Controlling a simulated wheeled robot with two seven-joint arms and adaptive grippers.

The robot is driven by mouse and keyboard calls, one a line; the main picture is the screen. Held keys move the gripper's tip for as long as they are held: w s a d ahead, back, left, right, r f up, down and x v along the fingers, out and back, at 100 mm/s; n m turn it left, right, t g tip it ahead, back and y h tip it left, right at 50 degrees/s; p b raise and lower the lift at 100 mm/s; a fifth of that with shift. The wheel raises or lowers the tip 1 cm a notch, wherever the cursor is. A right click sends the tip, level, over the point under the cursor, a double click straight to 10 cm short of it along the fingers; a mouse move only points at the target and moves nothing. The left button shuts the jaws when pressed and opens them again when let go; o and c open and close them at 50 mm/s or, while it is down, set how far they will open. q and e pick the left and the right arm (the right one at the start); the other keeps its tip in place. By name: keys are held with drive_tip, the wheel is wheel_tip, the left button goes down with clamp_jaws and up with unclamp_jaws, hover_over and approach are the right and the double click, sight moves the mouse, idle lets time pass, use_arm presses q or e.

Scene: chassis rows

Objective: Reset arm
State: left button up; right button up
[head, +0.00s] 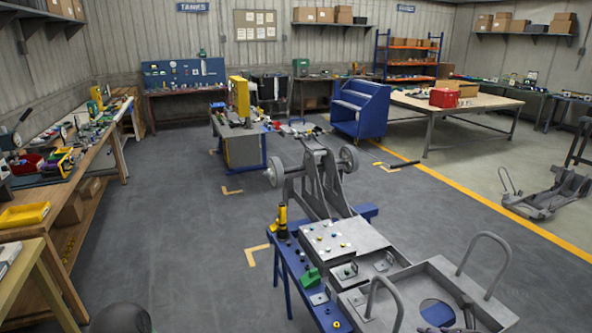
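In the head view a dark rounded part (120,318) at the bottom left edge looks like a link of my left arm. No fingers of my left gripper show. At the bottom edge on the right, a small dark jointed shape (462,322) looks like the tip of my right gripper, over the grey chassis tray. It is cut off by the frame, and whether it is open or holds something cannot be told.
The grey chassis tray (383,303) with looped handles stands close in front, joined to a wheeled frame (318,180). A blue bench (290,275) holds small parts and a yellow-black bottle (282,222). A workbench (75,190) lines the left wall. Floor (190,240) between is clear.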

drive_tip(key=s+a+f+n+g, duration=0.2)
drive_tip(key=a+f+n+g, duration=0.3)
drive_tip(key=f, duration=0.6)
drive_tip(key=s+a+f+n, duration=0.1)
drive_tip(key=a+f+n, duration=0.3)
drive_tip(key=f+n, duration=0.45)
drive_tip(key=s+a+f+n+g+y, duration=0.2)
drive_tip(key=s+a+f+n+g, duration=0.1)
drive_tip(key=s+a+f+n, duration=0.9)
wheel_tip(320, 180, down, 4)
drive_tip(key=shift+s+a+f+n+g, duration=0.2)
drive_tip(key=shift+a+n+g, duration=0.1)
drive_tip(key=shift+a+n, duration=0.8)
drive_tip(key=shift+w+d, duration=0.1)
